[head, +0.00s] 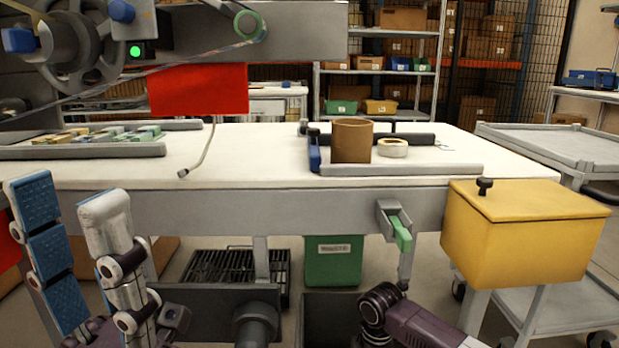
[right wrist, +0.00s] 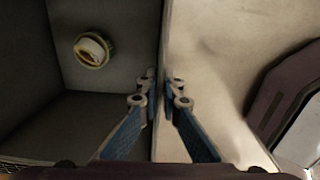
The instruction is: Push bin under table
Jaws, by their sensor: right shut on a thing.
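A dark grey open bin (head: 333,312) stands on the floor in front of the table (head: 250,212), cut off by the bottom edge of the head view. In the right wrist view, my right gripper (right wrist: 161,84) is shut on the upright wall of the dark bin (right wrist: 95,75), one finger on each side. A small cream-and-brown roll (right wrist: 93,50) is inside it. My right fingers are hidden in the head view. My left gripper (head: 65,195) is raised at the left, open and empty, its two fingers well apart.
A green bin (head: 333,262) and a black slatted crate (head: 235,270) stand under the table. A yellow box (head: 520,240) is at the right, near a grey cart (head: 560,300). A brown roll (head: 352,140) and a pale roll (head: 393,147) rest on the tabletop.

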